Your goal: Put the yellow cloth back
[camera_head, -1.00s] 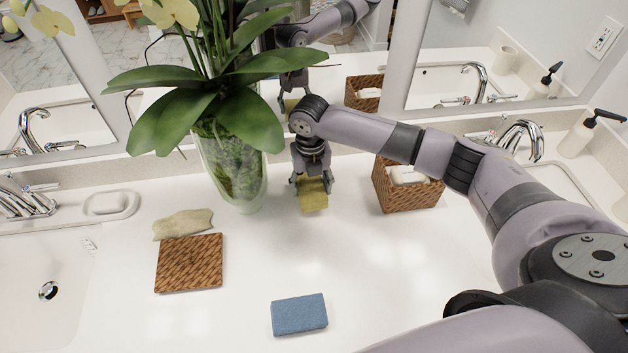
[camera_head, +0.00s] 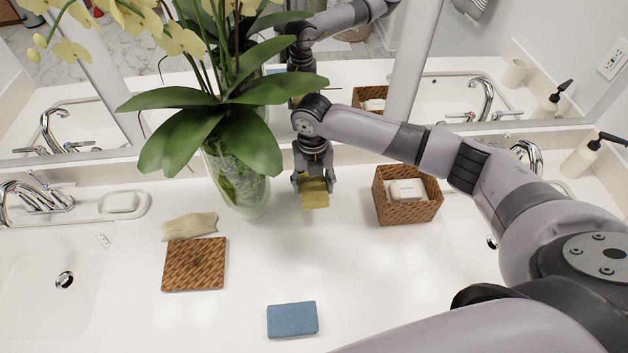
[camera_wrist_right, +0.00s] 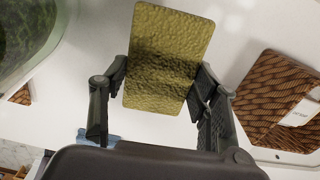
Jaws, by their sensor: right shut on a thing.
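The yellow cloth (camera_head: 315,193) is a flat, textured olive-yellow pad. My right gripper (camera_head: 314,181) is shut on it, between the vase and the wicker basket. In the right wrist view the cloth (camera_wrist_right: 165,55) sits between the two fingers of my right gripper (camera_wrist_right: 160,95), with the white counter behind it. Whether it touches the counter is hard to tell. A blue cloth (camera_head: 292,320) of similar shape lies flat at the front of the counter; a bit of blue also shows in the right wrist view. My left gripper is out of view.
A glass vase (camera_head: 236,185) with a leafy orchid stands close left of the gripper. A wicker basket (camera_head: 408,211) holding a white packet (camera_head: 407,190) stands to the right. A beige cloth (camera_head: 190,226) and woven square (camera_head: 194,265) lie left. The front-centre counter is mostly clear.

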